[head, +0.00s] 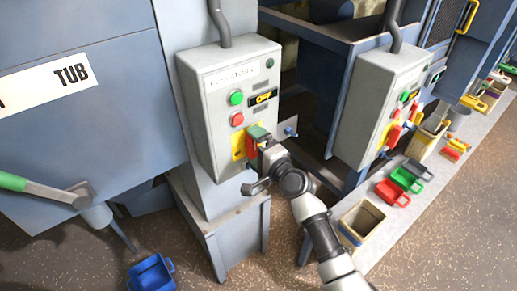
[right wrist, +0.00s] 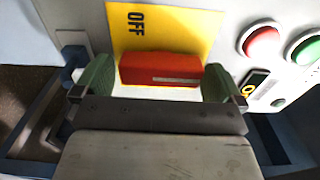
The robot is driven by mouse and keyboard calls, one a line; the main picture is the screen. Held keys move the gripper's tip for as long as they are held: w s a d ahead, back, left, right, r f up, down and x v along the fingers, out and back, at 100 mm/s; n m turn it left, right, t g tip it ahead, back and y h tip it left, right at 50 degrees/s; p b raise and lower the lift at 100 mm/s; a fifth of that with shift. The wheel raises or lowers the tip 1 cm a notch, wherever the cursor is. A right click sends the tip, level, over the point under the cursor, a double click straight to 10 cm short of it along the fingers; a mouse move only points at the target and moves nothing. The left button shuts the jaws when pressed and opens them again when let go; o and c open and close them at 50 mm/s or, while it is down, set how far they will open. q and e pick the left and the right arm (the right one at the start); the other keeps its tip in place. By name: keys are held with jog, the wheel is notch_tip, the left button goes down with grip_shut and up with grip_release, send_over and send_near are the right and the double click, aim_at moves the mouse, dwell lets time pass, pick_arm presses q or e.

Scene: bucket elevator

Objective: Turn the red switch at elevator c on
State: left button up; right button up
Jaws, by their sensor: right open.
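A grey control box (head: 212,82) stands on a blue-grey post in the head view; the lettering on its plate is too small to read. The red switch (head: 250,147) sits on a yellow plate (head: 237,149) low on its front. My right gripper (head: 258,140) is at the switch and partly hides it. The right gripper is open. My left gripper is not in view.
The box carries a green button (head: 236,98), a red button (head: 237,119) and a display (head: 263,97) reading OFF. A second, similar box (head: 373,95) stands to the right. A ledge with small coloured buckets and bins (head: 363,222) runs along the right.

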jog(key=b+v, duration=0.1)
jog(key=v, duration=0.9)
jog(key=shift+s+d, duration=0.25)
jog(key=shift+s, duration=0.05)
jog(key=s+d+f+n+g+h, duration=0.2)
jog(key=s+f, duration=0.2)
jog(key=f, duration=0.8)
jog(key=s+d+f+n+g+h, duration=0.1)
jog(key=s+d+f+g+h, duration=0.15)
jog(key=f, duration=0.95)
jog(key=s+d+f+n+g+h, duration=0.25)
jog(key=s+f, duration=0.25)
jog(key=f, duration=0.7)
jog(key=s+d+f+n+g+h, duration=0.1)
jog(key=s+d+f+n+g, duration=0.1)
jog(key=s+f, duration=0.4)
jog(key=s+d+f+n+g+h+b, duration=0.1)
jog(key=s+f, duration=0.5)
jog(key=s, duration=1.1)
jog(key=s+d+f+n+g+h, duration=0.1)
jog(key=s+d+f+n+g, duration=0.2)
jog(key=s, duration=0.8)
jog(key=d+f+n, duration=0.2)
jog(key=d+f, duration=0.2)
jog(key=shift+s+g+h, duration=0.15)
jog(key=shift+g+h, duration=0.15)
